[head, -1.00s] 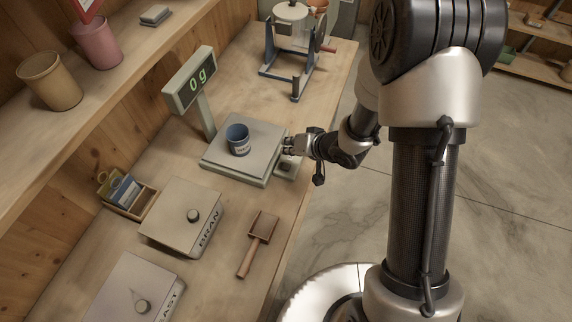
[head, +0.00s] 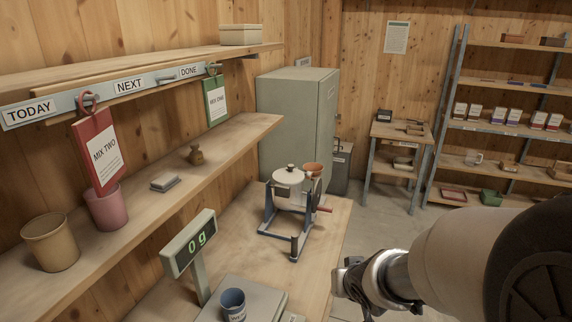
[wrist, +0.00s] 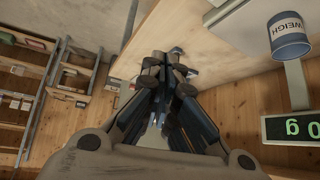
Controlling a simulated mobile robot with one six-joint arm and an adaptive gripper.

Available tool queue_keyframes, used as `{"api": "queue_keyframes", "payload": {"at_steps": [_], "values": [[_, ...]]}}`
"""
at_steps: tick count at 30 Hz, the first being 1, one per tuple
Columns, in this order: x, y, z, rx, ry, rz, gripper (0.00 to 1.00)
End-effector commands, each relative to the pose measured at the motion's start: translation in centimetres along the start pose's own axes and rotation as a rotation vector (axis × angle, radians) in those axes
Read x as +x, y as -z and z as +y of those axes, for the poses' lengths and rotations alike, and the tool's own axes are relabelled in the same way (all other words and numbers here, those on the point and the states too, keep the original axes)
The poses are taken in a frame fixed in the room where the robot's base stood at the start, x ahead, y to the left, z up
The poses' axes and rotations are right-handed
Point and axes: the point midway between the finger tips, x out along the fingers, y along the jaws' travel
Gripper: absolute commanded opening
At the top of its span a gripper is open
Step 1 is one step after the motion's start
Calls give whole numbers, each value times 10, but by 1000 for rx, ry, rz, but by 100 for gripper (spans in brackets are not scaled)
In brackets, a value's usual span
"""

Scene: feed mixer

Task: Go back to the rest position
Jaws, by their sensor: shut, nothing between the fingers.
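My gripper (wrist: 163,62) shows in the wrist view with its fingers together and nothing between them. In the head view my wrist and forearm reach in from the lower right, beside the edge of the bench; the fingertips are hard to make out there. The blue WEIGH cup (head: 233,304) stands on the scale (head: 262,296), whose display (head: 188,244) reads 0 g. In the wrist view the cup (wrist: 289,36) is at the upper right, apart from my gripper.
A white drum mixer (head: 290,192) on a blue stand is on the bench (head: 325,219). A grey-green cabinet (head: 297,125) stands behind. A shelf (head: 232,142) with pots runs along the left wall. Shelving (head: 507,130) stands at the far right, with open floor (head: 378,232) before it.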

Motion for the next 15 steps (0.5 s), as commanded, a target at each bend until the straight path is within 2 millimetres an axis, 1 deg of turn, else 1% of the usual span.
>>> {"api": "queue_keyframes", "payload": {"at_steps": [1,2,3,5,6,7,9,11,12,15], "values": [[-24,2,10,0,-42,5,0],[-38,0,16,0,-66,-4,0],[-55,-4,23,0,-94,-17,0],[-82,-13,30,3,-126,-41,0],[-99,-21,34,7,-141,-60,0],[-111,-28,36,8,-148,-74,0],[-140,-47,37,13,-154,-111,0],[-161,-64,35,13,-147,-143,0],[-174,-76,32,11,-137,-165,0],[-200,-104,24,2,-102,-211,0]]}}
